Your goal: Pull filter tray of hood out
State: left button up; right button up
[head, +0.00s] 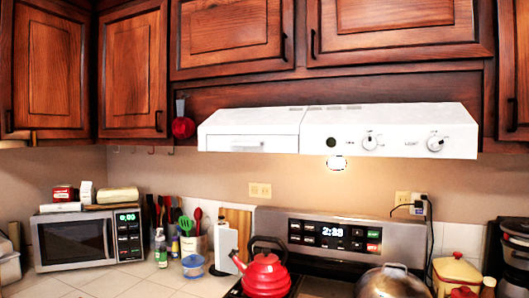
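The white range hood (390,118) hangs under the wall cabinets at the centre right. Its filter tray (225,143) is the left section of the front, a white panel with a thin dark handle line on it. The tray's front looks about level with the rest of the hood front, and a seam separates the two. Two round knobs and a dark round button are on the right section. Neither of my grippers is in view, so nothing is seen touching the hood or the tray.
Below the hood are the stove with a red kettle (265,272) and a metal pot (391,282). A microwave (88,237) and utensils stand on the left counter. Wooden cabinets (231,30) are close above the hood. The space directly before the hood looks clear.

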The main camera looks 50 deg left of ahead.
aim_at(284, 144)
jog(key=u, duration=1.55)
